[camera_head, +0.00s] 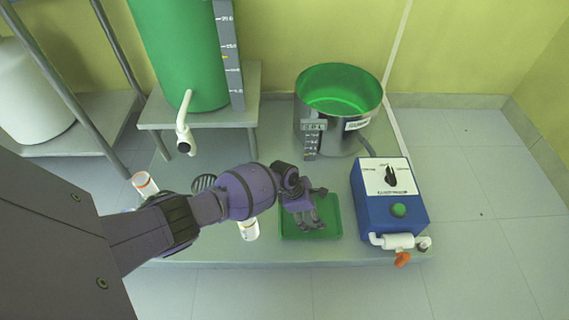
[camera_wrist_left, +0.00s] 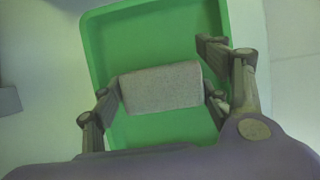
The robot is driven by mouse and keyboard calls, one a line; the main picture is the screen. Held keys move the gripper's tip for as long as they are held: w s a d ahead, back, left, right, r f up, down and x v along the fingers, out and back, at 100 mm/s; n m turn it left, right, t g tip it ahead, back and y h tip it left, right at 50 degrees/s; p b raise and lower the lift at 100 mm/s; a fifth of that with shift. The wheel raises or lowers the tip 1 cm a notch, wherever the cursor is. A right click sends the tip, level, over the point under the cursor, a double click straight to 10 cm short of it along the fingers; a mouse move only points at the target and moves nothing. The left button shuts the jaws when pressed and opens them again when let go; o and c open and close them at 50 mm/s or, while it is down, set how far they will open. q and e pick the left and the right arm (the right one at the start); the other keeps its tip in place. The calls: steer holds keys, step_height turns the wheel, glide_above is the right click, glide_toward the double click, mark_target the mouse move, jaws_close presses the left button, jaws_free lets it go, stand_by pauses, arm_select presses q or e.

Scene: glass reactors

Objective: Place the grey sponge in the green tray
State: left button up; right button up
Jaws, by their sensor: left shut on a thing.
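The green tray (camera_head: 329,227) lies on the grey platform, left of the blue control box in the head view. In the left wrist view the tray (camera_wrist_left: 150,45) fills most of the picture. My left gripper (camera_head: 312,225) is over the tray; in the left wrist view my left gripper (camera_wrist_left: 160,95) is shut on the grey sponge (camera_wrist_left: 161,87). The sponge is between the fingers, within the tray's outline. I cannot tell whether it touches the tray floor. The sponge is hidden behind the gripper in the head view. My right gripper is not in view.
The blue control box (camera_head: 385,217) stands close right of the tray, with a white valve (camera_head: 397,241) in front. A steel pot (camera_head: 338,110) with green inside stands behind. White containers (camera_head: 249,229) (camera_head: 144,184) stand left. A green tank (camera_head: 183,55) is on a stand at back left.

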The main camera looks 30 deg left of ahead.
arm_select(q)
steer(key=shift+w, duration=0.2)
steer(key=shift+f, duration=0.1)
steer(key=o, duration=1.2)
steer(key=shift+c, duration=0.2)
steer(key=p+v, duration=0.7)
steer(key=v, duration=0.5)
steer(key=shift+s+p, duration=0.2)
steer(key=shift+p, duration=0.1)
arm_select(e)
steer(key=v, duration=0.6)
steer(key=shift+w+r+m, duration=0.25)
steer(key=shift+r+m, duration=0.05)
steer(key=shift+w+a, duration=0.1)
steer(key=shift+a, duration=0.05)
